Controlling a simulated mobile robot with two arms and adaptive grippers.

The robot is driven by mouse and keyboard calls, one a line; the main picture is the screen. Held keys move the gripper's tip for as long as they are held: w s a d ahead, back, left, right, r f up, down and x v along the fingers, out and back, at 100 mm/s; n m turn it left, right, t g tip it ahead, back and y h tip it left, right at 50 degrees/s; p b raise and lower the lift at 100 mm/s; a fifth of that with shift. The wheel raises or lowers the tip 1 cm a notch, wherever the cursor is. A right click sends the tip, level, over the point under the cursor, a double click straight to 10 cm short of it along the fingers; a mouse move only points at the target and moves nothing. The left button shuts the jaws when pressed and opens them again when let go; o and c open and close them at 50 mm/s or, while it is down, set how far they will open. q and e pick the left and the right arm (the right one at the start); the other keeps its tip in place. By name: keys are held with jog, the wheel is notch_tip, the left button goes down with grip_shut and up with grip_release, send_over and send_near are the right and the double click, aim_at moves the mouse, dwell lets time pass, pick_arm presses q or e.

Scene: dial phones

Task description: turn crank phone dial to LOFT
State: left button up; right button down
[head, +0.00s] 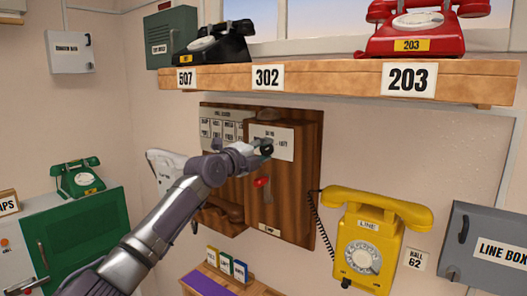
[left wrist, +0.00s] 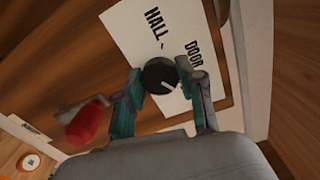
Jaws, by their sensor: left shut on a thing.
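The wooden crank phone (head: 284,190) hangs on the wall. Its white dial plate (head: 285,143) shows LOFT at the right in the head view. The left wrist view shows HALL and DOOR on the plate (left wrist: 140,35). My left gripper (head: 262,149) is shut on the round black dial knob (left wrist: 159,74), one finger on each side. A white mark shows on the knob's lower right in the wrist view; I cannot tell which label it points to. The gripper hides part of the plate. My right gripper is not in view.
A red crank handle (head: 262,182) sticks out just below the gripper. A wooden shelf (head: 340,80) with black and red phones juts out above. A yellow phone (head: 365,245) hangs at lower right, beside the grey line box (head: 487,245).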

pick_arm(q)
jog(key=shift+f, duration=0.1)
jog(key=o, duration=1.1)
jog(key=shift+o, duration=0.2)
jog(key=shift+s, duration=0.1)
jog(key=v, duration=1.2)
